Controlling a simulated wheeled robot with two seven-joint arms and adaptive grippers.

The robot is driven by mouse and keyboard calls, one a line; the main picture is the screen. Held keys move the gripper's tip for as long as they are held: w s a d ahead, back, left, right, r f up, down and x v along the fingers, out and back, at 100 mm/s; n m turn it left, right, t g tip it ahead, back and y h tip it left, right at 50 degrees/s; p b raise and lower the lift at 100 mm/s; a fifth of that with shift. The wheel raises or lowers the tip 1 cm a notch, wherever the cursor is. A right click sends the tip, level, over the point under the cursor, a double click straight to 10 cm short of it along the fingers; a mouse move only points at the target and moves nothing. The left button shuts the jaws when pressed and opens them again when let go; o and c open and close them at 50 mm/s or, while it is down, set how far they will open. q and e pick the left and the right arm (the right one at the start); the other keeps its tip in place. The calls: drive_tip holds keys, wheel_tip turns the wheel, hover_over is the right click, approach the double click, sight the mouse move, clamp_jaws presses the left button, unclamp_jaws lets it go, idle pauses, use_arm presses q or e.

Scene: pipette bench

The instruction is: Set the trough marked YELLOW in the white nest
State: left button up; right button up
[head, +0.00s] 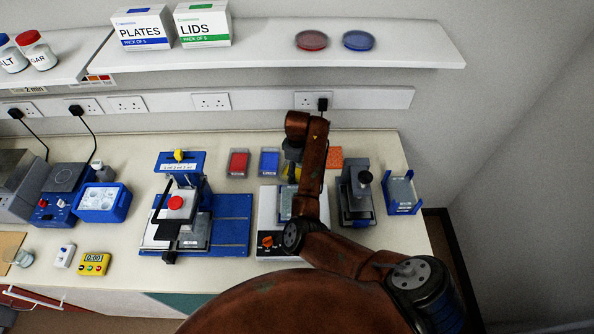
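A yellow trough (287,174) stands at the back of the bench, mostly hidden by my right arm; no label on it can be read. My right gripper (292,163) points down at this trough. Its fingers are dark, small and partly covered by the arm, so I cannot tell if they are open or shut on it. In front is a white unit (267,216) with a grey recessed top and an orange knob, partly behind my arm; it may be the white nest. My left gripper is not in view.
A red trough (238,163) and a blue trough (269,162) stand left of the yellow one. A blue-based press (233,225) stands left of the white unit. A grey device (356,193) and a blue-framed holder (402,192) stand to the right. A shelf (270,52) overhangs the back.

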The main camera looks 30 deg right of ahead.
drive_tip(key=shift+o, duration=1)
drive_tip(key=shift+r, duration=0.15)
